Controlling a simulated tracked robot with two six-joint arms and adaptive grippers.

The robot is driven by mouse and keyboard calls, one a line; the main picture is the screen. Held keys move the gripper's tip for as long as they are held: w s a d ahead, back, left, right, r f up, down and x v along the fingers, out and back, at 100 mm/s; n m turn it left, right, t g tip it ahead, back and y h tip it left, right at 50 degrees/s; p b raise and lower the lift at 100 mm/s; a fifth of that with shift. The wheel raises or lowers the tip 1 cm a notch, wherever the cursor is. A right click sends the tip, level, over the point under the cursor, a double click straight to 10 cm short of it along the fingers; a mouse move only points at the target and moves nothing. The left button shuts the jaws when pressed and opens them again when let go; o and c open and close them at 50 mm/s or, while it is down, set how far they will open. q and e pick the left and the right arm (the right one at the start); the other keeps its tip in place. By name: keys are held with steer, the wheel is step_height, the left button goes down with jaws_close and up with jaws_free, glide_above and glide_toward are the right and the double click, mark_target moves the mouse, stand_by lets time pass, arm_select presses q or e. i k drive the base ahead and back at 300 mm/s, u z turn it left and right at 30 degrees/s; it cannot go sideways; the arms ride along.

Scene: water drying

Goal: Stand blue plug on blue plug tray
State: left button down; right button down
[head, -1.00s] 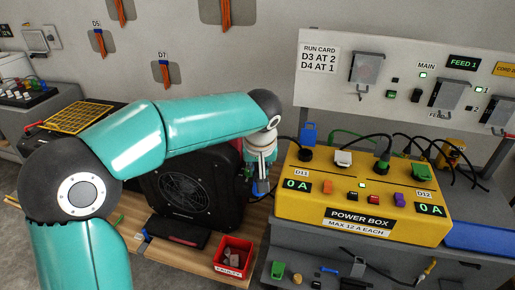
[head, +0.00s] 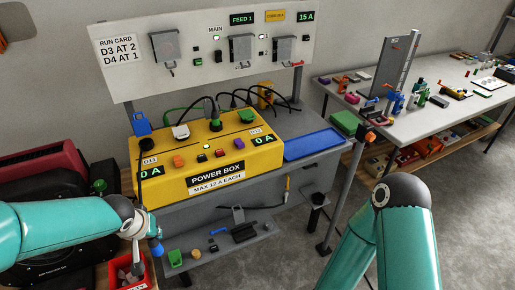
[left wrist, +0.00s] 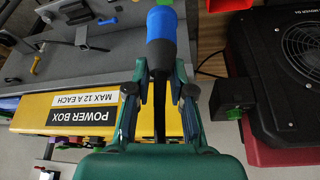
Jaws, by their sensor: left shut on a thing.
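The blue plug (left wrist: 161,28) is gripped at its dark end between the two fingertips of my left gripper (left wrist: 160,85), its blue end pointing away from the gripper. A dark cable runs back from it between the fingers. In the head view the blue plug (head: 156,248) shows small below my left gripper (head: 143,235), low at the front left of the yellow power box. The blue tray (head: 318,144) lies flat on the grey bench to the right of the power box, well away from the plug, and looks empty. My right arm shows, but its gripper is out of view.
The yellow power box (head: 210,165) has cables rising from its top. A red bin (head: 128,275) is beside my left gripper. A green block (head: 345,122) sits beyond the tray. A grey post (head: 347,190) stands at the bench's right end. A lower shelf holds small parts.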

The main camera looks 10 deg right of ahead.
mark_target(293, 149)
steer(key=k, duration=1)
steer(key=z, duration=0.15)
steer(key=i, duration=0.55)
steer(key=z, duration=0.7)
steer(key=i, duration=1.15)
steer(key=z, duration=0.4)
